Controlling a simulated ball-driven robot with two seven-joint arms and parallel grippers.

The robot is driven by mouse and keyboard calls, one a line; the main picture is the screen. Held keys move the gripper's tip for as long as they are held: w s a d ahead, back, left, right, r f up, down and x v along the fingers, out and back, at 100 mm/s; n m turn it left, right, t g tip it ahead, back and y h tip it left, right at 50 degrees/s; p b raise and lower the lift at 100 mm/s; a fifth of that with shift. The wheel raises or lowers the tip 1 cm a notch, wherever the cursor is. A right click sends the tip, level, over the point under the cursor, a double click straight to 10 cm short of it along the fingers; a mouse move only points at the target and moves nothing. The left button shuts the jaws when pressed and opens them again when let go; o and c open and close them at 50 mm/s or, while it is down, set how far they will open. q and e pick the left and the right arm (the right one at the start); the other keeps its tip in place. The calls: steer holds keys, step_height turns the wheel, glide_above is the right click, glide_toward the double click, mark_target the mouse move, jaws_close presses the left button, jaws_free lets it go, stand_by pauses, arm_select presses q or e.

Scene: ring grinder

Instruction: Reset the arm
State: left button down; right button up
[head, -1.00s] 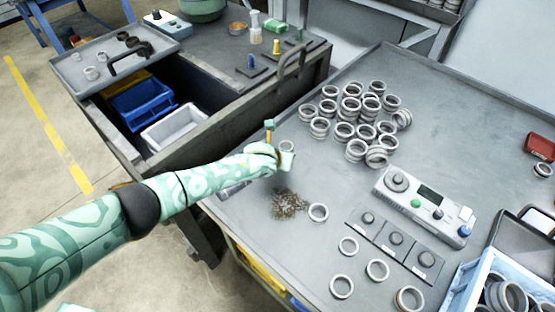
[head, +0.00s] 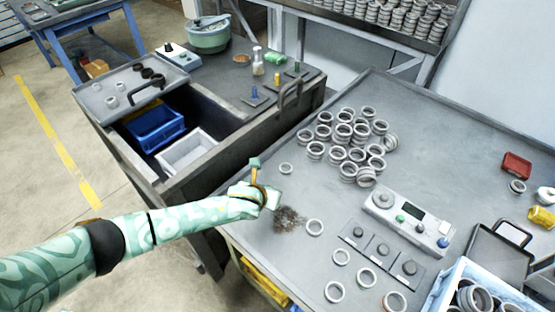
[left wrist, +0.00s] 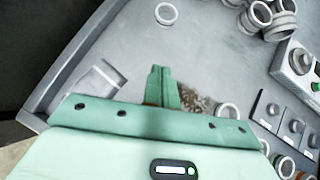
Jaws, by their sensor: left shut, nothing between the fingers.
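My left arm reaches in from the left in the head view. Its green gripper (head: 270,199) is over the near left edge of the grey workbench (head: 262,240). In the left wrist view the two fingers of the gripper (left wrist: 160,78) are together, with nothing between them. A pile of brown shavings (head: 289,219) lies just right of the gripper; it shows partly behind the fingers in the left wrist view (left wrist: 192,101). A single ring (head: 286,168) lies beyond the gripper. My right gripper is not in view.
Many metal rings (head: 346,140) are heaped at the bench's back. A control box (head: 407,216) and three knob plates (head: 382,250) stand to the right. A blue crate (head: 437,290) holds rings at front right. A side cart (head: 170,172) with bins stands left.

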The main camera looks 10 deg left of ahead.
arm_select(q)
steer(key=s+d+r+n, duration=0.3)
steer(key=s+d+n, duration=0.2)
steer(key=s+n, duration=0.6)
steer(key=s+a+r+n+g+y, duration=0.1)
steer(key=s+a+r+n+y, duration=0.25)
steer(key=s+a+n, duration=0.75)
steer(key=s+a+r+n+g+y, duration=0.1)
steer(key=s+a+r+n+y, duration=0.35)
steer(key=a+n, duration=0.7)
steer(key=s+d+f+m+g+h, duration=0.1)
steer(key=s+f+g+h, duration=0.15)
steer(key=f, duration=0.95)
steer(key=s+d+f+m+g+h, duration=0.1)
steer(key=s+d+f+h, duration=0.15)
steer(key=f, duration=0.95)
steer(key=s+f+n+g, duration=0.1)
steer(key=s+f, duration=0.7)
steer(key=s, duration=0.2)
steer(key=s+f+n+g+h, duration=0.1)
steer(key=s+f+n, duration=0.1)
steer(key=s+f, duration=0.6)
steer(key=s, duration=0.3)
steer(key=shift+s+a+g, duration=0.25)
steer(key=shift+a+g, duration=0.1)
steer(key=shift+a, duration=0.05)
